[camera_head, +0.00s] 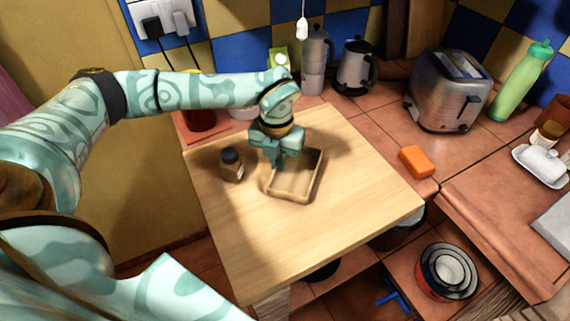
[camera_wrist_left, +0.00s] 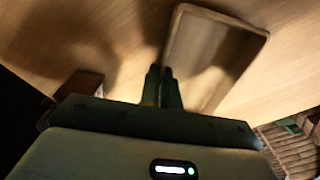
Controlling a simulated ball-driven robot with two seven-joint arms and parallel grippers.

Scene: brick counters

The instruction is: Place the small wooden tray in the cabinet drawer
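The small wooden tray (camera_head: 297,192), a shallow rectangular tray with raised rims, is over the light wooden counter top (camera_head: 245,250) near its middle. My left gripper (camera_head: 277,163) comes down at the tray's left rim, with its fingers close together on that rim. In the left wrist view the tray (camera_wrist_left: 215,60) extends up and right from the narrow finger gap (camera_wrist_left: 162,85). I cannot tell whether the tray touches the wood. I cannot make out the cabinet drawer clearly. My right gripper is not in view.
A small dark-capped jar (camera_head: 232,166) stands just left of the tray. An orange sponge (camera_head: 416,161) and a toaster (camera_head: 447,92) are on the tiles to the right. Nested pots (camera_head: 447,271) sit lower down. The wood's front part is clear.

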